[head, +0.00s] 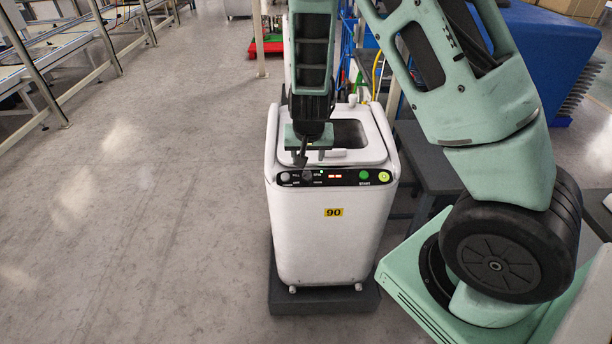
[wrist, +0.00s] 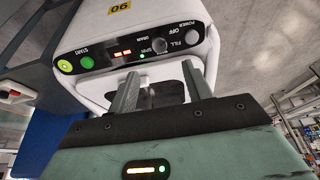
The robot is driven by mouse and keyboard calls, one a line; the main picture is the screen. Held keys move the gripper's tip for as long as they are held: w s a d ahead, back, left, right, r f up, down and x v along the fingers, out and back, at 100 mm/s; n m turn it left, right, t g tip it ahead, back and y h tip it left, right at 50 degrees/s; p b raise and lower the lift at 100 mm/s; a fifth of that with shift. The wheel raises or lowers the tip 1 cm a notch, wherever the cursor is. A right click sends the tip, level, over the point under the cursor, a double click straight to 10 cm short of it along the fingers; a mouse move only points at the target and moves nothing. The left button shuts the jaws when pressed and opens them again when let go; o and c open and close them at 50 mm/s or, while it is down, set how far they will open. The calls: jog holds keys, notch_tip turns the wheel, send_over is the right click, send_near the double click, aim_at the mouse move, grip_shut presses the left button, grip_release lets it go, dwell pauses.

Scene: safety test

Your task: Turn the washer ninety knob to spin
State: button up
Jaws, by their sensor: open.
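The washer ninety is a white top-loader (head: 325,235) with a yellow "90" label, standing in the middle of the head view. FILL, SPIN and DRAIN are printed on the panel, and a small green light (wrist: 142,56) glows beside SPIN. My gripper (wrist: 160,73) is open and empty, its fingers pointing toward the panel. In the head view my gripper (head: 302,157) is just above the knobs.
Red display digits (head: 335,177), a green START button (head: 364,175) and a yellow-green button (head: 384,177) share the panel. The washer stands on a dark plinth (head: 322,300). A dark bench (head: 425,160) is at its right. The floor (head: 150,190) at left is clear.

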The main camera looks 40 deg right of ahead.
aim_at(307, 174)
jog(key=p+x, duration=0.1)
jog(key=x, duration=1)
jog(key=shift+f, duration=0.1)
jog(key=c, duration=1)
